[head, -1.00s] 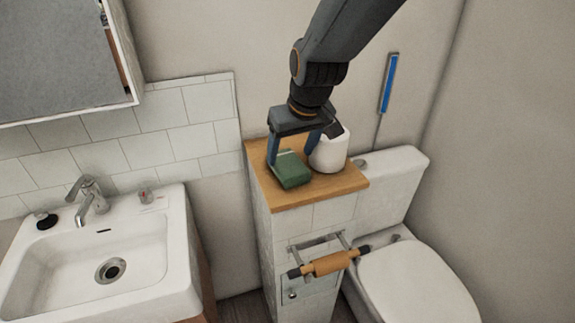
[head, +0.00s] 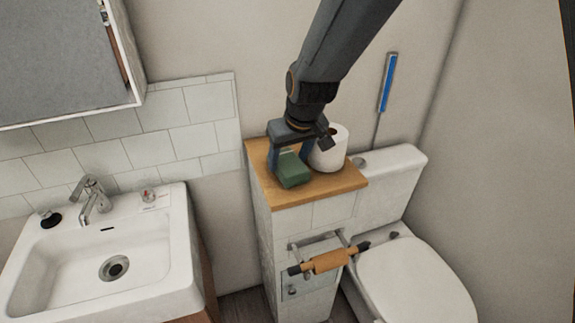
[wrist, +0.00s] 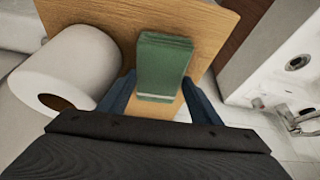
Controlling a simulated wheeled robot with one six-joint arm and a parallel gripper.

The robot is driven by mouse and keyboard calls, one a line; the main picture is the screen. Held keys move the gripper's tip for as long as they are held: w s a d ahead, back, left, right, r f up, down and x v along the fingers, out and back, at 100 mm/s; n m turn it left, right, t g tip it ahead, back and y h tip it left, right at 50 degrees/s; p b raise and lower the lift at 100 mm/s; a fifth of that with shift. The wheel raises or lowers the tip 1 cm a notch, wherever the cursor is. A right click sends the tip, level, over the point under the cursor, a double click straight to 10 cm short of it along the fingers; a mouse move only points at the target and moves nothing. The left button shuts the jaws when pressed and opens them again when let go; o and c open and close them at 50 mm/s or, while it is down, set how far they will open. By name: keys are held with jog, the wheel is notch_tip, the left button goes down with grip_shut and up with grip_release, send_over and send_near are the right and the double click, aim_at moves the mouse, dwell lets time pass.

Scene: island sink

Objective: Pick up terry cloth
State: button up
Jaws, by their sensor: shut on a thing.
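The terry cloth (head: 292,169) is a green folded block on the wooden top (head: 318,190) of a narrow tiled cabinet. My gripper (head: 289,160) reaches down over it from above, with its blue fingers on either side of the cloth. In the wrist view the cloth (wrist: 163,65) lies between the two fingers (wrist: 160,98), with its pale edge nearest the palm. The gripper is shut on the cloth. I cannot tell whether the cloth is clear of the wood.
A white toilet roll (head: 329,149) stands right beside the gripper; it also shows in the wrist view (wrist: 68,72). A toilet (head: 412,275) is to the right and a sink (head: 110,250) to the left. A roll holder (head: 328,261) juts from the cabinet front.

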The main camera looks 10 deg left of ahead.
aim_at(288, 163)
notch_tip(288, 163, up, 10)
jog(key=b, duration=0.2)
dwell(0.3)
